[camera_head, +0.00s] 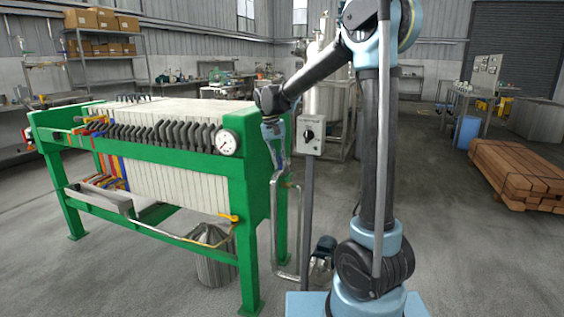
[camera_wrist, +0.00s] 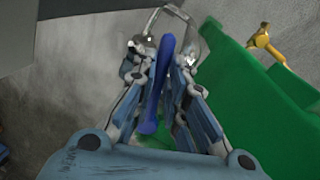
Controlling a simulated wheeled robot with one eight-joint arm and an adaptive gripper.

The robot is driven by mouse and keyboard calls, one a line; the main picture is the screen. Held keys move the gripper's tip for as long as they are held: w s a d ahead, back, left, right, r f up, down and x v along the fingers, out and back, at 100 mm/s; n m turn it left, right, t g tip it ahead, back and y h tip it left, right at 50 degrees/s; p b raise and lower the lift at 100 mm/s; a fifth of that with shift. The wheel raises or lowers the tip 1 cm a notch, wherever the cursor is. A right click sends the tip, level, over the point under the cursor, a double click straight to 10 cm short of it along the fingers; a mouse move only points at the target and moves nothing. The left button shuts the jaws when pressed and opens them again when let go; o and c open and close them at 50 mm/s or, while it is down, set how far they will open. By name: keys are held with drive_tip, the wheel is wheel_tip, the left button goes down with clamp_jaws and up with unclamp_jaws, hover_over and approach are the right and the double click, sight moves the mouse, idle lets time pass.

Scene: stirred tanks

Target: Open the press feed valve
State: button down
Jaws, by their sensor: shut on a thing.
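The press feed valve shows by its blue lever handle (camera_wrist: 164,75) in the wrist view, beside a bent metal pipe (camera_wrist: 182,14). My gripper (camera_wrist: 160,66) has its two fingers on either side of the blue lever and is shut on it. In the head view my gripper (camera_head: 273,137) points down at the right end of the green filter press (camera_head: 262,190), above the steel feed pipe (camera_head: 285,228). The valve body is mostly hidden by my fingers, and the lever cannot be made out clearly in the head view.
A control box (camera_head: 310,134) on a post stands just right of my gripper. A yellow-handled tap (camera_wrist: 262,40) is on the press frame. A pump (camera_head: 322,258) sits on the floor by the pipe. A timber stack (camera_head: 520,175) lies far right, with open floor between.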

drive_tip(key=c, duration=1.6)
unclamp_jaws()
drive_tip(key=shift+r, duration=0.1)
wheel_tip(320, 180, up, 12)
drive_tip(key=a, duration=0.2)
drive_tip(key=shift+a+f, duration=0.2)
drive_tip(key=shift+f, duration=0.05)
